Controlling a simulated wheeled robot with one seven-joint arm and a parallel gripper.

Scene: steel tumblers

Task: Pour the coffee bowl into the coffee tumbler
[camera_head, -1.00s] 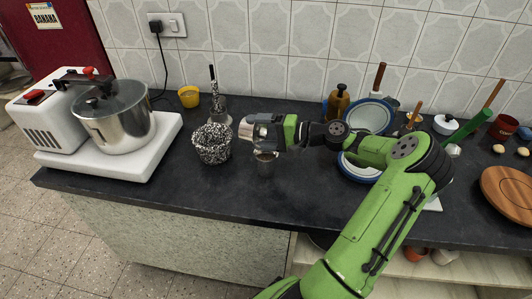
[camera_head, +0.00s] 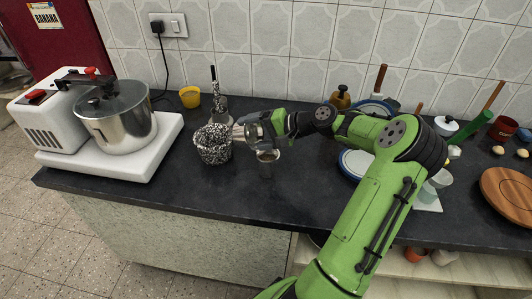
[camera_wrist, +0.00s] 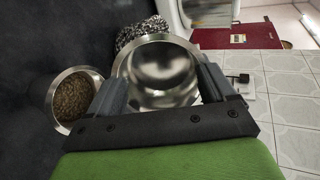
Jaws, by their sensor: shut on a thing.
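My gripper (camera_head: 247,131) is shut on a shiny steel bowl (camera_head: 238,133), held above the counter and tilted towards the left. In the wrist view the bowl (camera_wrist: 165,65) sits between the two fingers of my gripper (camera_wrist: 160,88); its inside looks like bare steel, with no coffee visible. A steel tumbler (camera_head: 267,166) stands upright on the counter, just below and to the right of the held bowl. The wrist view shows this tumbler (camera_wrist: 60,122) at the left, with brown grainy coffee inside, apart from the bowl.
A black-and-white speckled pot (camera_head: 213,150) stands close to the left of the held bowl. A patterned holder with a dark handle (camera_head: 219,108) and a yellow cup (camera_head: 189,97) are behind. A white machine with a steel pot (camera_head: 118,130) is at left. Plates (camera_head: 352,165) lie at right.

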